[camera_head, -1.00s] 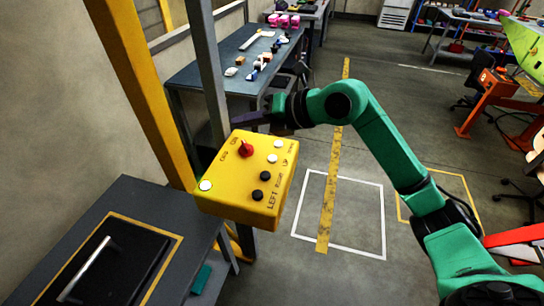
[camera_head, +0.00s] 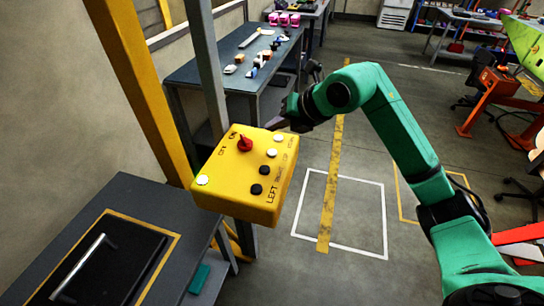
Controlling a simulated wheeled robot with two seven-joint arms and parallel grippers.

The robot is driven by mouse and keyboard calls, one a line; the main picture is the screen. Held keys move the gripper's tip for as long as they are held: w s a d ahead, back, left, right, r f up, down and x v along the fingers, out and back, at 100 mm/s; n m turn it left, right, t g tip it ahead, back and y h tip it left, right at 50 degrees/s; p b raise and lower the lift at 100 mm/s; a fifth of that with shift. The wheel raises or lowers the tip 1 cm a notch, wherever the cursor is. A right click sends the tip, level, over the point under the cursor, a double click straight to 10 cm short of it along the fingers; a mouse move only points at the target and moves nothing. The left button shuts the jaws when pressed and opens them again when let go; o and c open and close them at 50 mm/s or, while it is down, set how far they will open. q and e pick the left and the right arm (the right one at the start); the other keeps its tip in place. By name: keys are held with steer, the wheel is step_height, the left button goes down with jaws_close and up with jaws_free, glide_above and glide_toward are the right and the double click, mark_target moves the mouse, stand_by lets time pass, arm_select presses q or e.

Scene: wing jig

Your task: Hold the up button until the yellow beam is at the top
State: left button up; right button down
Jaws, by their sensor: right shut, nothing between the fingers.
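The yellow control box (camera_head: 235,197) is mounted at the grey post. Its face has a red knob (camera_head: 245,144), a white button beside the UP label (camera_head: 271,153), another white button (camera_head: 279,138) by the DOWN label, and two black buttons by LEFT and RIGHT. My right gripper (camera_head: 277,123) is shut and empty, just beyond the box's far right corner, near the DOWN button. It appears apart from the UP button, which is uncovered. A yellow upright (camera_head: 143,85) stands behind the box; I cannot identify the yellow beam in this view. My left gripper is out of view.
A grey post (camera_head: 205,60) rises behind the box. A bench (camera_head: 205,72) with small parts stands beyond. A dark table (camera_head: 75,215) with a black handled panel is at lower left. The floor right of the box is open, with white and yellow markings.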

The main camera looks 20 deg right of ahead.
mark_target(275, 154)
step_height(275, 154, down, 6)
steer(key=b, duration=0.3)
steer(key=shift+r, duration=0.25)
stand_by(1.5)
steer(key=shift+f+b, duration=0.35)
steer(key=shift+b, duration=0.25)
